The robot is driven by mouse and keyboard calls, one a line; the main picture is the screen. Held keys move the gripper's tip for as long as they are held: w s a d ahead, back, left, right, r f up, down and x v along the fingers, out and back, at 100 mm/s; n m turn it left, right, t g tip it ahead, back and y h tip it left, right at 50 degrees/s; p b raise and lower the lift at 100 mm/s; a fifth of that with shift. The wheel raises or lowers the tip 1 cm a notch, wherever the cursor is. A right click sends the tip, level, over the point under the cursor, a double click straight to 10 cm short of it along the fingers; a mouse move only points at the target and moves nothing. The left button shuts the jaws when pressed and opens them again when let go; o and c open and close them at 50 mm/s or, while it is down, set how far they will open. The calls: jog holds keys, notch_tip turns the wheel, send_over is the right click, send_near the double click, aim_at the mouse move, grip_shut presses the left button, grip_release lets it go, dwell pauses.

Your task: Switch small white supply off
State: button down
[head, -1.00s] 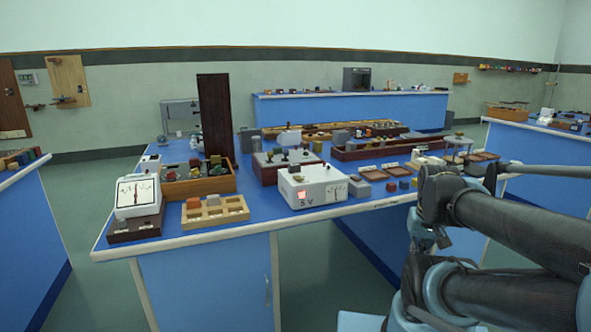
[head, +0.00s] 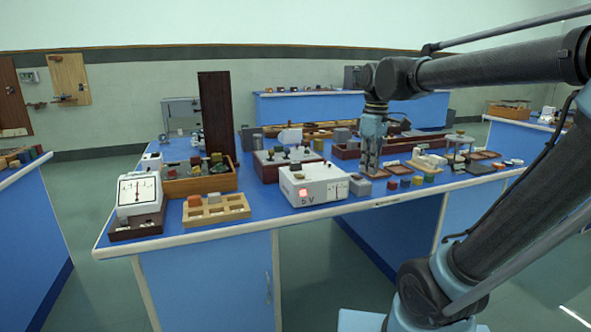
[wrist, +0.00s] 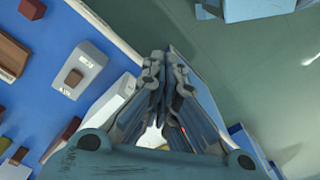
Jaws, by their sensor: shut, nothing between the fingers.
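The small white supply (head: 318,187) is a white box marked "5 V" with a dial, at the front edge of the blue bench. Its red switch (head: 302,192) on the front left looks lit. My gripper (head: 370,170) points down, right of and apart from the supply in the head view, near a grey block (head: 357,187). In the wrist view, my gripper (wrist: 158,55) is shut and empty. A pale box edge shows beside and behind the fingers there, with a small red spot; the fingers hide most of it.
A wooden compartment tray (head: 215,208) and a white meter (head: 139,194) stand left of the supply. Small coloured blocks (head: 405,182) lie right of it. A tall dark board (head: 216,115) stands behind. Floor is open in front of the bench.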

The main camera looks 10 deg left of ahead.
jog(key=w+a+r+n+g, duration=0.1)
jog(key=w+a+r+n, duration=0.15)
jog(key=a, duration=0.35)
jog(key=w+a+r+n, duration=0.1)
jog(key=a+r+n, duration=0.3)
jog(key=a, duration=0.3)
notch_tip(320, 180, up, 4)
jog(key=n+h, duration=0.1)
jog(key=n, duration=0.4)
send_over(299, 177)
jog(key=w+a, duration=0.2)
jog(key=a, duration=0.1)
jog(key=shift+w+d+g, duration=0.1)
jog(key=shift+d+g, duration=0.1)
jog(key=shift+g, duration=0.1)
jog(key=f, duration=0.4)
jog(key=s+f, duration=0.1)
jog(key=f, duration=0.4)
jog(key=d+f, duration=0.1)
jog(key=f, duration=0.4)
jog(key=shift+s, duration=0.3)
